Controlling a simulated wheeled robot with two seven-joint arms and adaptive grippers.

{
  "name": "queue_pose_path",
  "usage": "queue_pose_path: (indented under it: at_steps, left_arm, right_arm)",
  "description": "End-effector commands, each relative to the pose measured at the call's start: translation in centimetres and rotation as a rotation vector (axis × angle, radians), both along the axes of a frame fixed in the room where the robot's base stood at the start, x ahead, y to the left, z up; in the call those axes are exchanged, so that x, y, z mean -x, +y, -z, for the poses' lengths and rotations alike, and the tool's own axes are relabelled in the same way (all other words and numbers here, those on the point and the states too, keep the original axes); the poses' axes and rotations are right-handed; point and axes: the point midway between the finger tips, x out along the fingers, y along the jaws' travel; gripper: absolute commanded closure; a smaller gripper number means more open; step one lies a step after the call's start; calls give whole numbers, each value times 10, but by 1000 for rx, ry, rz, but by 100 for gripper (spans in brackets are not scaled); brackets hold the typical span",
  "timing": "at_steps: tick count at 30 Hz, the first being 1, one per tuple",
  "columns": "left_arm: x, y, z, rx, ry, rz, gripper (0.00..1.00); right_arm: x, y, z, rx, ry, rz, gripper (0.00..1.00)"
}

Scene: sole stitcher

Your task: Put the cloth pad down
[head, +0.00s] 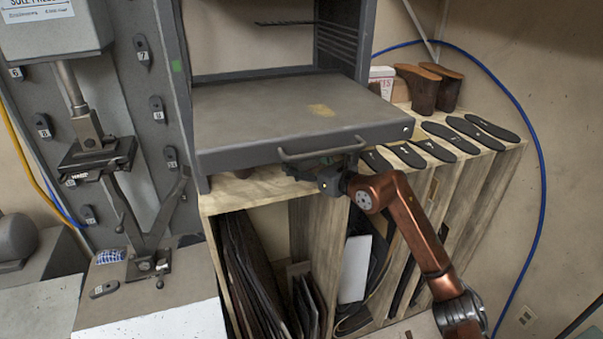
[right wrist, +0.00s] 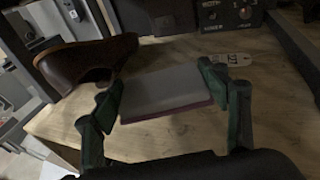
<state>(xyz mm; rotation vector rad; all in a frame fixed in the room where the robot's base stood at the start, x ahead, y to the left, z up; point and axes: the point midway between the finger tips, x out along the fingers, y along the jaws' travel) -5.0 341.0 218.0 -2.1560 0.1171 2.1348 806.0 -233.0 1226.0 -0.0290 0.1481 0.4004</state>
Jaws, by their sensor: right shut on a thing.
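My right gripper (right wrist: 158,86) is shut on a flat grey pad with a dark purplish edge, which I take as the cloth pad (right wrist: 163,97). The green fingers press its left and right ends, just above or on a wooden surface (right wrist: 180,142); I cannot tell whether it touches. The pad does not show clearly there. My left gripper is not in view.
A brown shoe (right wrist: 88,62) lies left of the pad in the right wrist view, and a small numbered tag (right wrist: 232,58) lies behind right. The grey tray (head: 290,105) overhangs my right gripper. Dark soles (head: 450,137) lie on the rack's right part.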

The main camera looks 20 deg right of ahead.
Motion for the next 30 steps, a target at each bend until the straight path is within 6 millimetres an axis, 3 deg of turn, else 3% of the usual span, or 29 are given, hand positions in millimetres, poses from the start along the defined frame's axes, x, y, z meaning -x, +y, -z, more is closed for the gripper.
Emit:
queue_pose_path:
  at_steps: [10, 21, 22, 30]
  left_arm:
    - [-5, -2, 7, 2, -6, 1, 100]
    - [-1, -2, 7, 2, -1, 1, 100]
    - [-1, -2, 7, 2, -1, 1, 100]
    - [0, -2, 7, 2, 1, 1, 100]
  right_arm:
    - [-2, 1, 35, 0, 2, 0, 52]
    - [-2, 1, 38, 0, 0, 1, 52]
    - [-2, 1, 38, 0, 0, 1, 31]
    - [-2, 1, 38, 0, 0, 1, 14]
